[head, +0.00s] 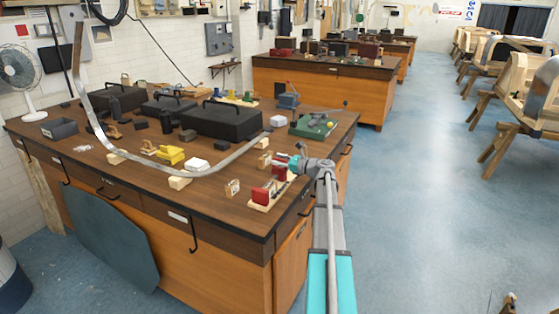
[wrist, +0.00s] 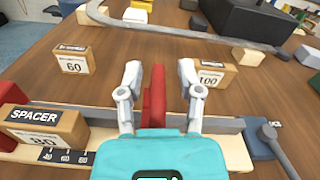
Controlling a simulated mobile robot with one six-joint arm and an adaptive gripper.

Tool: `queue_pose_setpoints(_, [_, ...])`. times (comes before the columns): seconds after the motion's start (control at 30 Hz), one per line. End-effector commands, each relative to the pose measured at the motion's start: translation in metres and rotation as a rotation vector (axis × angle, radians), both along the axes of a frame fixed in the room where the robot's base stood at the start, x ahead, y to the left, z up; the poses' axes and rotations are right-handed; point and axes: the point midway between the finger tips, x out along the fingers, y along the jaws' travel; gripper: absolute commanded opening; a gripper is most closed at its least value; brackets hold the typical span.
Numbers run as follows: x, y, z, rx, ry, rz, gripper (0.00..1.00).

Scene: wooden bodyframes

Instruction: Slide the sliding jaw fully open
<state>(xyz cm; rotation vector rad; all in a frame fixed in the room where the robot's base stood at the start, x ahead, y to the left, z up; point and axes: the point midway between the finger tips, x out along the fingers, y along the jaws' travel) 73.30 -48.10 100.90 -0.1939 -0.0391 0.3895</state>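A red upright jaw (wrist: 155,95) stands on a rail over a pale wooden base (wrist: 235,152) in the wrist view. My gripper (wrist: 160,78) straddles it, one grey finger on each side, with small gaps visible. The fingers are open. A second red block (wrist: 8,125) is at the far left of the base. A wooden block marked SPACER 80 (wrist: 45,132) is beside it, behind a black scale strip (wrist: 68,156). In the head view my gripper (head: 296,163) is at the bench's right end, by a red jaw (head: 279,158); the other red block (head: 262,195) is nearer.
Wooden blocks marked 60 (wrist: 74,66) and 100 (wrist: 212,76) stand beyond the base. A blue-grey block with a handle (wrist: 262,138) is at its right end. A curved metal strip (head: 215,169) and black cases (head: 222,122) occupy the bench (head: 150,192).

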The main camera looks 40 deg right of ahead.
Motion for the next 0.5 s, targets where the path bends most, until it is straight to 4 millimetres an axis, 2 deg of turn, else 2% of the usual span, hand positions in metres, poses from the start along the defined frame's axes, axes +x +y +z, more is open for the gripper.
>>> queue_pose_setpoints(0.5, [-0.0070,-0.0015,-0.0003,-0.001,0.001,0.002,0.51])
